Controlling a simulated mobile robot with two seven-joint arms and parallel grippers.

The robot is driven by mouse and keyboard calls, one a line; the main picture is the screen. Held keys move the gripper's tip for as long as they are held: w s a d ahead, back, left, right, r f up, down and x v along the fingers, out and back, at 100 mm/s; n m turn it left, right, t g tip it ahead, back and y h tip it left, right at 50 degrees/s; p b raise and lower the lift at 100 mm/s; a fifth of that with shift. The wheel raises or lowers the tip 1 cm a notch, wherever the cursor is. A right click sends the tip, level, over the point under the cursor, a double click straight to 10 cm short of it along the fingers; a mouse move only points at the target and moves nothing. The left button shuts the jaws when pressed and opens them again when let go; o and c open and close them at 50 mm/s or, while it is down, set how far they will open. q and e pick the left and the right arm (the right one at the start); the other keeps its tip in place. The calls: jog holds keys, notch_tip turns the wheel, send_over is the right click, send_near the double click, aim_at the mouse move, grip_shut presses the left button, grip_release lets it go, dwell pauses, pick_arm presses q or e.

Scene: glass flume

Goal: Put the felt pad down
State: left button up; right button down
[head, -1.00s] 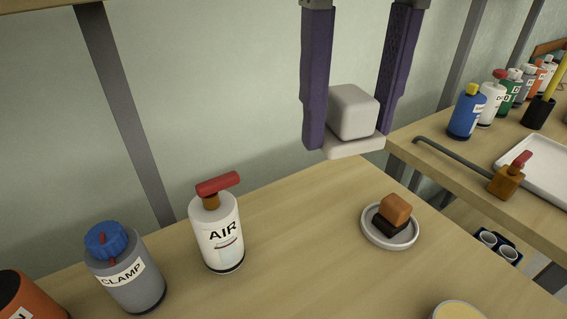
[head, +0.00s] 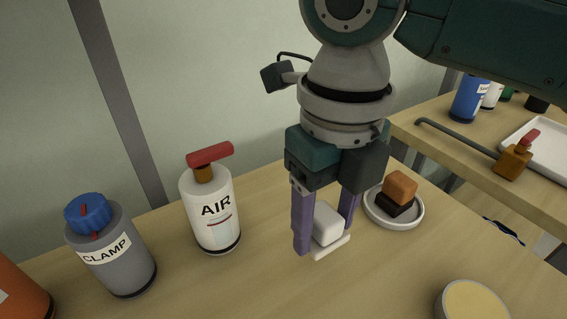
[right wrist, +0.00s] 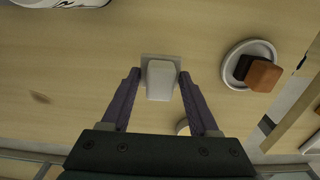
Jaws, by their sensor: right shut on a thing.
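The felt pad (head: 328,226) is a whitish block on a thin, wider pale base. My right gripper (head: 320,230) points down and is shut on it, with a purple finger on either side. The pad is low over the wooden table, left of a small white dish; I cannot tell whether its base touches the wood. In the right wrist view the pad (right wrist: 160,82) sits between the fingertips, its base showing at the far edge. My left gripper is not in view.
The white dish (head: 371,212) holds a black and brown block (head: 400,187). The AIR bottle (head: 213,217) and CLAMP bottle (head: 116,252) stand to the left. A round tub (head: 472,302) is at front right. The wooden table (head: 270,285) is bare in front of the pad.

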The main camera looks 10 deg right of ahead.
aim_at(322, 246)
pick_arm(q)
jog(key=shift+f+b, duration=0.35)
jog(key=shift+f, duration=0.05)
pick_arm(e)
notch_tip(322, 246, down, 4)
jog(key=shift+f, duration=0.1)
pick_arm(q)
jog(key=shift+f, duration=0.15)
pick_arm(e)
jog(key=shift+f, duration=0.1)
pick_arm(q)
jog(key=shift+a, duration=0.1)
pick_arm(e)
jog(key=shift+c, duration=0.7)
grip_release()
